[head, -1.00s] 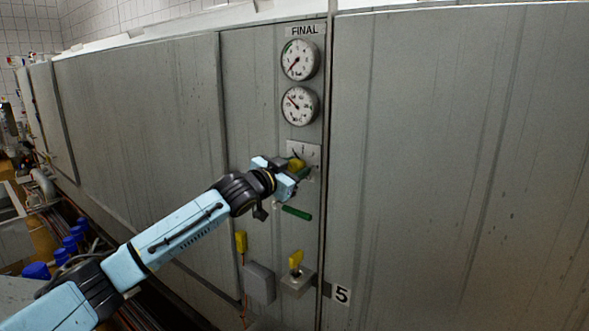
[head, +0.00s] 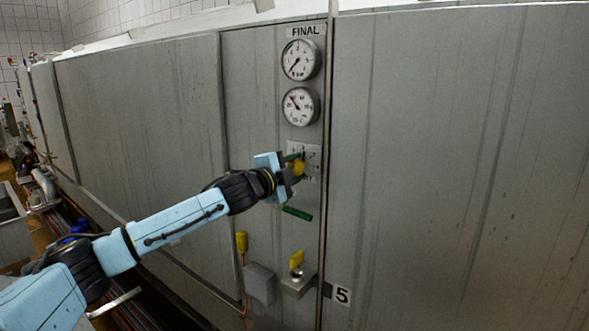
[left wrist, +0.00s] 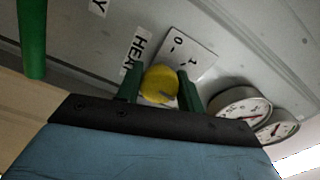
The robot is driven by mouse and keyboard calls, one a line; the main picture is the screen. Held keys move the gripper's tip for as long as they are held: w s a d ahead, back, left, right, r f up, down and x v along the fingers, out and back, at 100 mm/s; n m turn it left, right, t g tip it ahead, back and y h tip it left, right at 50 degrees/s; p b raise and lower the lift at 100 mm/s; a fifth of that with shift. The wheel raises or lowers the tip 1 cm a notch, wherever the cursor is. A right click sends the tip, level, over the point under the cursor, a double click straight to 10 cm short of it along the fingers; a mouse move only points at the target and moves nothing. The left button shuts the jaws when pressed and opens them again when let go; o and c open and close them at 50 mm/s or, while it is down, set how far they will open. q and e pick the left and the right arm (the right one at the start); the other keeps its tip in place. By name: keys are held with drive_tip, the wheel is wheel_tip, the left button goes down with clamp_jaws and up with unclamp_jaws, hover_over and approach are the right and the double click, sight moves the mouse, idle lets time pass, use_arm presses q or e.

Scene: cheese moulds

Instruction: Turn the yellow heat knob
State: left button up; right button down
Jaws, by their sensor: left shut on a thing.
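The yellow heat knob (head: 299,168) sits on a white plate (head: 305,152) on the grey cabinet's panel. My left gripper (head: 293,170) is at the knob and shut on it. In the left wrist view the round yellow knob (left wrist: 160,84) lies between the two green fingers (left wrist: 160,88). That view is rolled, with the white plate marked 0 and 1 (left wrist: 180,50) beyond the knob and a "HEAT" label (left wrist: 136,50) beside it. The gripper hides part of the knob and plate in the head view. My right gripper is not in view.
Two round gauges (head: 301,60) sit above the knob under a "FINAL" label. A green handle (head: 297,213) sticks out just below my gripper, and it looms in the left wrist view (left wrist: 32,40). Lower down are a yellow-topped switch (head: 296,260) and a grey box (head: 259,283).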

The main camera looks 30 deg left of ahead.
use_arm(q)
drive_tip(key=shift+m, duration=1.5)
drive_tip(key=o, duration=1)
drive_tip(key=shift+s+a+b, duration=0.15)
drive_tip(key=shift+s+b, duration=0.9)
drive_tip(key=shift+s, duration=1.2)
drive_tip(key=shift+s+a+b, duration=0.2)
drive_tip(key=shift+s+b, duration=0.9)
drive_tip(key=shift+s, duration=1.1)
drive_tip(key=shift+s+a+b, duration=0.15)
drive_tip(key=shift+s+b, duration=0.9)
drive_tip(key=shift+s, duration=1.2)
